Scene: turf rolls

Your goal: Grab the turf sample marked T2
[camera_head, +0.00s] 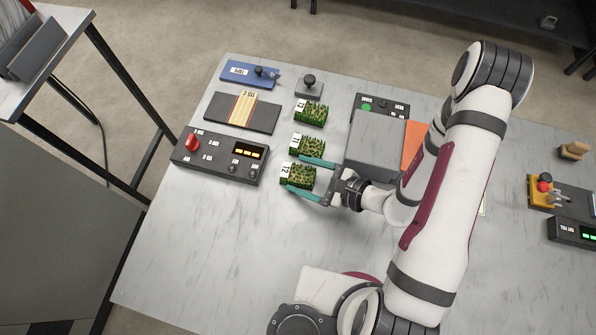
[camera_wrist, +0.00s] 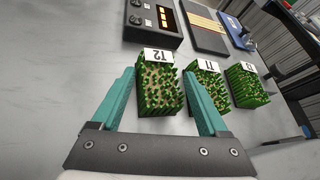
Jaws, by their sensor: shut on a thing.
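The turf sample marked T2 (camera_head: 299,176) is a green block with a white label, nearest the front in a row of three on the table. It also shows in the wrist view (camera_wrist: 158,88), where its label reads T2. My gripper (camera_head: 310,176) has its teal fingers on either side of T2 and is shut on it. In the wrist view the gripper (camera_wrist: 159,95) spans T2, with the right finger between T2 and the sample marked T1 (camera_wrist: 205,86). T1 (camera_head: 308,146) lies just behind T2. I cannot tell whether T2 touches the table.
A third turf sample (camera_head: 311,112) lies behind T1. A control box with a red knob (camera_head: 218,155) is at left. A dark board with a striped strip (camera_head: 242,112) and a blue plate (camera_head: 249,73) lie behind it. A grey box (camera_head: 375,143) stands right. The front left table is clear.

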